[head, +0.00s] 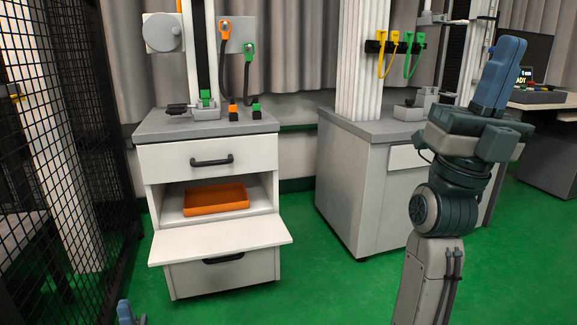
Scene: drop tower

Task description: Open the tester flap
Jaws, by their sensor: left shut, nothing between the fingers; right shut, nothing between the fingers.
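The flap (222,239) of the left white cabinet is folded down and open. It juts out level in front of an open compartment. An orange tray (216,199) lies inside that compartment. My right gripper (508,48) is at the right, pointing up, shut and empty, far from the flap. My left gripper (126,311) shows only as a blue tip at the bottom edge, in front of and left of the cabinet, apart from the flap. Most of it is out of frame.
A drawer (208,158) with a black handle sits above the compartment, another (222,275) below the flap. A grey-topped bench (362,180) stands to the right. A black mesh fence (85,120) is at the left. Green floor (310,285) in front is clear.

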